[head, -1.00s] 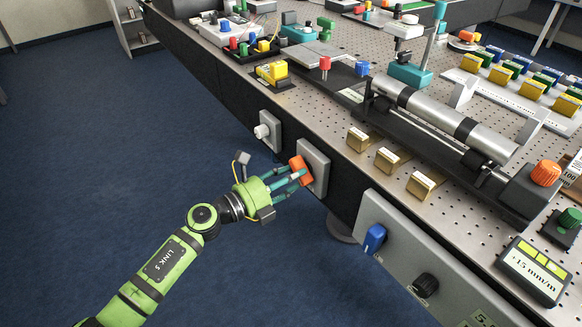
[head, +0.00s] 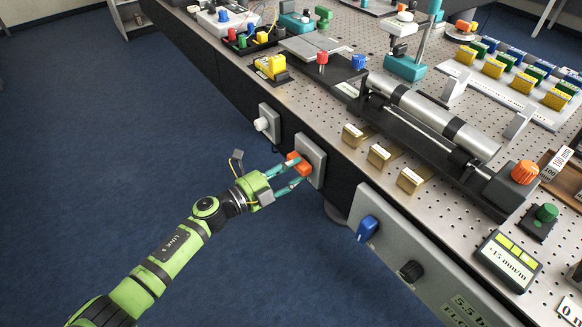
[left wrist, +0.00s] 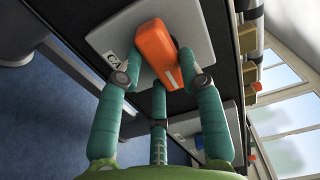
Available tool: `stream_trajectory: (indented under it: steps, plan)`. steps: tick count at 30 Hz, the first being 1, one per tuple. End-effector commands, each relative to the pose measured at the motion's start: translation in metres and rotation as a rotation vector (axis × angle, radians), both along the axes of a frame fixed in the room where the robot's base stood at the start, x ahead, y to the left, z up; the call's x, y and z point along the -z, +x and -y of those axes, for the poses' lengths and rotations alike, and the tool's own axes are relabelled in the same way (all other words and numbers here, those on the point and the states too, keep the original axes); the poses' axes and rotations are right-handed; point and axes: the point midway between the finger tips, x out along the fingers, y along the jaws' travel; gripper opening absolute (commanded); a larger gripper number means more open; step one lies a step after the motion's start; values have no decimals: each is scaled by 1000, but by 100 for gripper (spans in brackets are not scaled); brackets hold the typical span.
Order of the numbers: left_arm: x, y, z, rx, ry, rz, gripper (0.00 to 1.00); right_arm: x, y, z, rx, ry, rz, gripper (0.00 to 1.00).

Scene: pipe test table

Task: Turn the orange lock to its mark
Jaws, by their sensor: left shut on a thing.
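The orange lock (head: 298,163) is a bar-shaped handle on a grey plate (head: 314,158) fixed to the table's dark front side. My left gripper (head: 292,171), green with teal fingers, is shut on the lock. In the left wrist view the orange lock (left wrist: 159,52) lies between the teal fingers (left wrist: 163,72), tilted across the grey plate (left wrist: 197,32). Part of a label with the letters "CA" (left wrist: 117,57) shows on the plate beside a finger; the rest is hidden. I cannot make out the mark. My right gripper is not in view.
A white knob (head: 262,124) on its own plate is left of the lock. A blue handle (head: 367,228) and a black knob (head: 411,270) sit on a grey panel to the right. Brass blocks (head: 380,155) stand on the tabletop above. The blue floor is clear.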

Motion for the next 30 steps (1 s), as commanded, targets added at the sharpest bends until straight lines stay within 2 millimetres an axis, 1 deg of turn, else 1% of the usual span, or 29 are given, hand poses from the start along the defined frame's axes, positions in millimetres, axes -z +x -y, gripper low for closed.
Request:
stream_trajectory:
  steps: [4,14,15,16,17,24,26,30]
  plan:
    - [-1,0,0,0,-9,-11,5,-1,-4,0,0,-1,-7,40]
    - [-1,0,0,1,-12,-13,5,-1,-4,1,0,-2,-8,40]
    - [-1,0,0,1,-12,-13,42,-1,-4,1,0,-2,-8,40]
    - [-1,0,0,1,-12,-13,54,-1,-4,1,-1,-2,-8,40]
    - [-1,0,0,1,-12,-13,62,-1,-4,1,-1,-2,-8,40]
    - [-1,0,0,1,-10,-12,62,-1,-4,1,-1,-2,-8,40]
    - [0,0,0,1,-10,-12,62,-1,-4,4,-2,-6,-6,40]
    - [1,-5,-7,-1,-8,-13,62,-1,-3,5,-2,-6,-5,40]
